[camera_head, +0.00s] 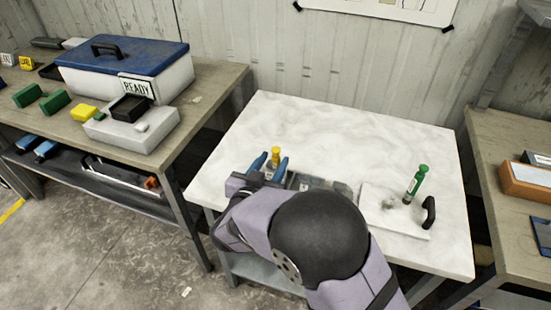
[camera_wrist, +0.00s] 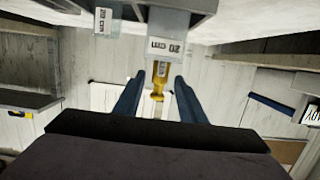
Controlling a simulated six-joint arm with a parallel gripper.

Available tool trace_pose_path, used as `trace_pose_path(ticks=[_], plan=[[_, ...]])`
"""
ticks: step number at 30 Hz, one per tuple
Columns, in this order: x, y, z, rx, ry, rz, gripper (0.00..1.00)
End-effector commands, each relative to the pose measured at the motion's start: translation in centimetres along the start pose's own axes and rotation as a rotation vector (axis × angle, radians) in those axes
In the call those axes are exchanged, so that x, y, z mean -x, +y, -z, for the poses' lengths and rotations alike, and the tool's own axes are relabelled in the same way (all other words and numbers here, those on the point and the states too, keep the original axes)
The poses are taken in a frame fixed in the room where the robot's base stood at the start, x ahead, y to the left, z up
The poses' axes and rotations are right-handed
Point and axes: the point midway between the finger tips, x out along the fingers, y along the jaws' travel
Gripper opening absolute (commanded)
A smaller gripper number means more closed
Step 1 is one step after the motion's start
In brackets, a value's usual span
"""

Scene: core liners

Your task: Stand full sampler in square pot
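A yellow-capped sampler (camera_head: 275,157) stands at the left front of the white table, and it also shows in the wrist view (camera_wrist: 159,80), with a label on it. My gripper (camera_head: 269,162) is open, its blue fingers (camera_wrist: 158,102) on either side of the yellow sampler with gaps visible. A green sampler (camera_head: 417,180) stands tilted in the head view, on or beside a white board (camera_head: 400,222). Grey square-sided holders (camera_wrist: 176,22) with labels show at the top of the wrist view. I cannot tell which one is the square pot, or which sampler is full.
A grey tray (camera_head: 318,183) is partly hidden behind my arm. A black handle (camera_head: 429,212) stands at the board's right end. The back of the white table (camera_head: 340,125) is clear.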

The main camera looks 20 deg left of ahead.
Motion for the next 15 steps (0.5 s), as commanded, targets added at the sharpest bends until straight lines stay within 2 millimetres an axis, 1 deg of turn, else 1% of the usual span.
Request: trace_pose_path(ticks=[1, 9, 15], plan=[[1.0, -0.1, -0.1, 0.000, 0.000, 0.004, 0.37], [5.9, -0.1, 0.0, -0.001, 0.000, 0.004, 0.37], [8.3, -0.1, 0.0, -0.001, 0.000, 0.002, 0.37]])
